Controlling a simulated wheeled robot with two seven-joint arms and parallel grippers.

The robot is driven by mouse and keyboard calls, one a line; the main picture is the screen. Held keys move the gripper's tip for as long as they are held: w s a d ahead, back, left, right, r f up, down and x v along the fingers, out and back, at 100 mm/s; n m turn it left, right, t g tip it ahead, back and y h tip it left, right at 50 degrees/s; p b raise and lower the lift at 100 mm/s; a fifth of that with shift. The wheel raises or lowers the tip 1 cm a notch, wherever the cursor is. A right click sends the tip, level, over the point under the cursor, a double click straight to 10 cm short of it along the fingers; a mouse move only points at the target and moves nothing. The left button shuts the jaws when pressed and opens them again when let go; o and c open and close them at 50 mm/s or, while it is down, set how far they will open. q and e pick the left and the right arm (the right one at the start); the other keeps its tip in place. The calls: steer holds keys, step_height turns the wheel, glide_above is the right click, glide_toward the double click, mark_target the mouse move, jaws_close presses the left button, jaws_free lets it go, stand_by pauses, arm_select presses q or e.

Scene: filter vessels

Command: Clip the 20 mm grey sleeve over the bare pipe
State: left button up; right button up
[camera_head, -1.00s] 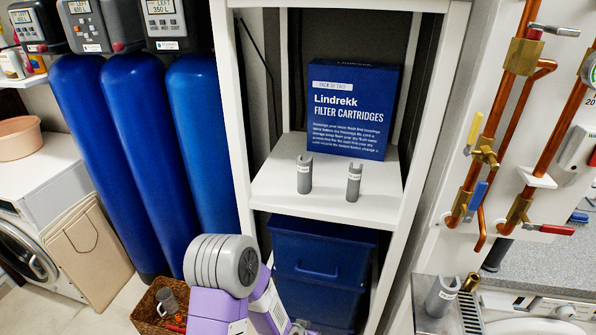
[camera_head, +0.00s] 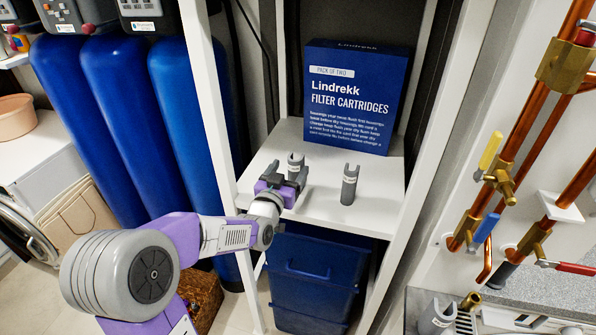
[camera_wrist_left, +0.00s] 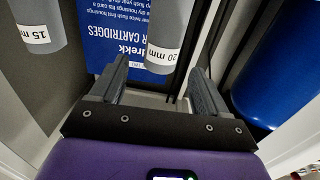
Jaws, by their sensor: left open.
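The 20 mm grey sleeve (camera_head: 295,160) stands upright on the white shelf, partly hidden by my left gripper (camera_head: 285,178). My left gripper is open, with its fingers pointing at this sleeve. In the left wrist view the sleeve (camera_wrist_left: 167,35), labelled 20 mm, shows between the directions of the two fingers (camera_wrist_left: 160,80); I cannot tell whether the tips reach around it. Another grey sleeve (camera_head: 349,186), labelled 15 mm in the left wrist view (camera_wrist_left: 35,25), stands to its right. Copper pipes (camera_head: 512,135) run down the right wall; which one is the bare pipe is unclear. My right gripper is not in view.
A blue filter cartridge box (camera_head: 352,98) stands behind the sleeves. A white post (camera_head: 212,110) edges the shelf on the left. A blue bin (camera_head: 312,290) is below.

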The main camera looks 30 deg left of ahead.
mark_target(292, 165)
arm_select(q)
steer(key=shift+w+a+f, duration=0.1)
steer(key=shift+w+a, duration=0.05)
steer(key=shift+w, duration=0.75)
steer(key=shift+w+a+f, duration=0.1)
steer(key=shift+w+a, duration=0.1)
steer(key=shift+w, duration=0.65)
steer(key=shift+w+a, duration=0.15)
steer(key=shift+w, duration=0.75)
steer(key=shift+c, duration=0.4)
steer(key=c, duration=0.9)
